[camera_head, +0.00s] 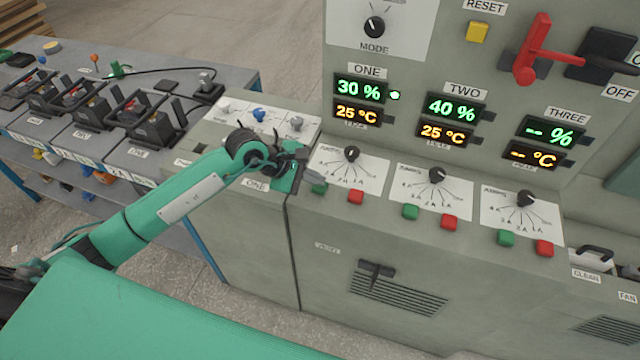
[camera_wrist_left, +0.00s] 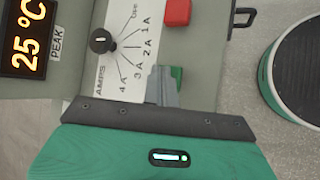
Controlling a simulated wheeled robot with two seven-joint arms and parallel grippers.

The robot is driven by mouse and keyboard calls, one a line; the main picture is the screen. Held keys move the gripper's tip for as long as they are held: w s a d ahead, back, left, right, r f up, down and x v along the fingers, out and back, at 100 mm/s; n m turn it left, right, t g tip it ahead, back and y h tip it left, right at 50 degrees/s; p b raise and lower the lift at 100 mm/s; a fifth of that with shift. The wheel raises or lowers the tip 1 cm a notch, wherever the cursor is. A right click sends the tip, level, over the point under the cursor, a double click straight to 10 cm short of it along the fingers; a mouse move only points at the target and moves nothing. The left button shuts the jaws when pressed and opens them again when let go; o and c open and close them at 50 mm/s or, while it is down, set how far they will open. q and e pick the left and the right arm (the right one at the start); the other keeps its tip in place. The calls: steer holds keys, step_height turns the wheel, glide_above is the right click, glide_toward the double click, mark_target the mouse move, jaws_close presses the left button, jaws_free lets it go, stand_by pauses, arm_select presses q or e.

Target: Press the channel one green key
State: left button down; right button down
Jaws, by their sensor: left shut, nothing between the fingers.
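The channel one green key (camera_head: 319,188) sits on the sloped panel below the dial plate, left of the channel one red key (camera_head: 356,197). My left gripper (camera_head: 303,178) is shut and empty, pointing down just left of the green key and partly covering it. In the left wrist view the shut fingertips (camera_wrist_left: 163,86) overlap the near side of the green key (camera_wrist_left: 177,74); whether they touch it I cannot tell. The channel one display (camera_head: 360,101) reads 30 % and 25 °C, with a green lamp (camera_head: 395,95) lit beside it. My right gripper is not in view.
Dial plates for channel one (camera_head: 347,172), two and three run along the panel, each with a green and a red key below. A red lever (camera_head: 531,50) stands out at upper right. A bench (camera_head: 225,78) with battery clamps is at left.

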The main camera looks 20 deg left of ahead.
mark_target(315, 186)
arm_select(q)
steer(key=shift+r, duration=0.8)
steer(key=shift+r+p, duration=0.1)
steer(key=shift+p, duration=0.2)
steer(key=shift+r+p, duration=0.9)
steer(key=shift+r, duration=1.5)
